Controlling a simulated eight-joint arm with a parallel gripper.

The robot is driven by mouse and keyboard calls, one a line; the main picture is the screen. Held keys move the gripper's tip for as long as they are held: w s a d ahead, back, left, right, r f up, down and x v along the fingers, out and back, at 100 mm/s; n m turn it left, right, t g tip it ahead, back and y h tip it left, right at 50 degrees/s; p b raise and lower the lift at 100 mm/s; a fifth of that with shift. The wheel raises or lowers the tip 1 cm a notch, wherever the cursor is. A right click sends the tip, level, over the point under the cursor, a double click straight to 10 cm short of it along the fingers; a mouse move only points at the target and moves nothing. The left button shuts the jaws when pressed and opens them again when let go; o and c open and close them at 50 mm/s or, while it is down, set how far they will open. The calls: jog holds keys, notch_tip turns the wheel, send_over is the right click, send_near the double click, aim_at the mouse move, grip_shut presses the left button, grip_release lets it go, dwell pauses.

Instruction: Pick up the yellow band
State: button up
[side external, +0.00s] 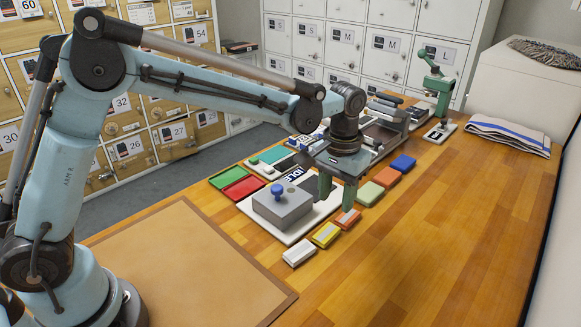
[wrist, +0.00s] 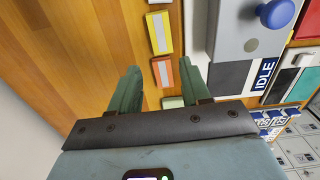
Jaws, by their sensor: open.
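The yellow band (side external: 326,235) is a small flat yellow block with a pale stripe. It lies on the wooden table between a white band (side external: 299,252) and an orange band (side external: 348,218). In the wrist view the yellow band (wrist: 159,33) is just ahead of the fingertips. My gripper (side external: 338,202) is open and empty, pointing down at the row of bands. In the wrist view its fingers (wrist: 160,70) stand to either side of the orange band (wrist: 162,73), with the yellow band beyond it. I cannot tell the exact height of the fingertips.
A grey box with a blue knob (side external: 283,205) on a white base stands left of the bands. Green (side external: 370,192), red-orange (side external: 386,177) and blue (side external: 403,163) bands continue the row. The table at right is clear up to a folded cloth (side external: 508,135).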

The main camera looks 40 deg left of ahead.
aim_at(332, 228)
jog(key=f, duration=0.8)
jog(key=shift+w+a+f, duration=0.1)
jog(key=shift+a+f, duration=0.05)
jog(key=shift+a, duration=0.05)
jog(key=c, duration=0.8)
